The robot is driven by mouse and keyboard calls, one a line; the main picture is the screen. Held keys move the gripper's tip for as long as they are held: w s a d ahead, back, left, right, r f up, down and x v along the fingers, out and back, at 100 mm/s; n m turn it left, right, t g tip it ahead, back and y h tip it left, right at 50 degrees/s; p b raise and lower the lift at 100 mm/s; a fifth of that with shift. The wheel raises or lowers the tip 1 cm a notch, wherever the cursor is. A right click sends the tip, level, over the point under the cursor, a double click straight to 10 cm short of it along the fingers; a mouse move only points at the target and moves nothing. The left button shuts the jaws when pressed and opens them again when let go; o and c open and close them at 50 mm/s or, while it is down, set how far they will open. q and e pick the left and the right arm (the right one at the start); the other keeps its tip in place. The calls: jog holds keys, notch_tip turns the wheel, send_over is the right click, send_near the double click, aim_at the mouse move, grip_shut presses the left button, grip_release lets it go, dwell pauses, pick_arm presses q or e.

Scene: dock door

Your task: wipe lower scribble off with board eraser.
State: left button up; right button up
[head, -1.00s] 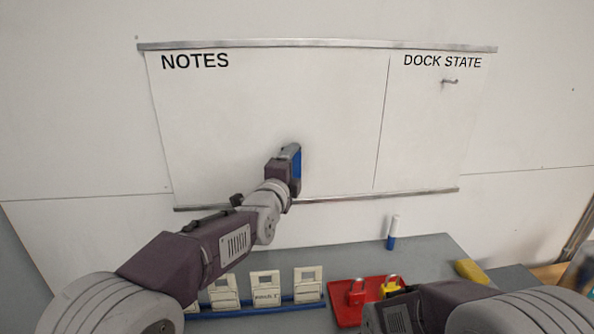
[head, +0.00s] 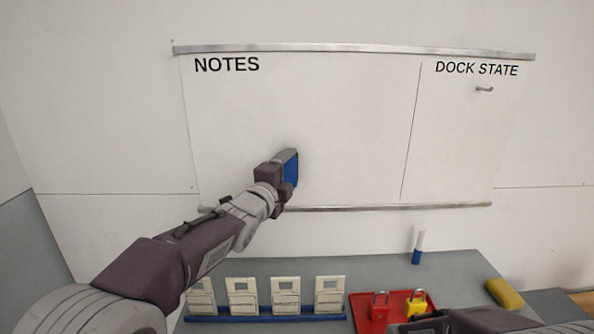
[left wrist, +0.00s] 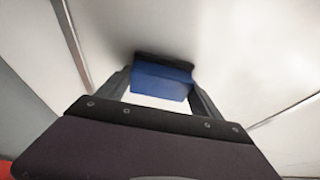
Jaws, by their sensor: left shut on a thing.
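The whiteboard (head: 330,125) hangs on the wall with a NOTES area on the left and a DOCK STATE area on the right. My left gripper (head: 285,172) is shut on the blue board eraser (head: 291,167) at the lower part of the NOTES area. In the left wrist view the eraser (left wrist: 162,82) sits between the fingers, its dark pad toward the board and seemingly touching it. I see no scribble on the visible board; the eraser and my arm hide a patch of it. Part of my right arm shows at the lower right, its fingers out of sight.
Below the board is a grey table with a blue rack (head: 265,318) of several pale cards, a red tray (head: 361,302) with a red padlock (head: 379,307) and a yellow padlock (head: 416,304), a blue-and-white marker (head: 419,247) and a yellow block (head: 505,293).

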pick_arm(q)
jog(key=shift+d, duration=0.1)
jog(key=s+b, duration=0.5)
jog(key=s, duration=0.1)
jog(key=shift+b, duration=0.3)
jog(key=shift+s+b, duration=1.4)
jog(key=shift+s, duration=0.1)
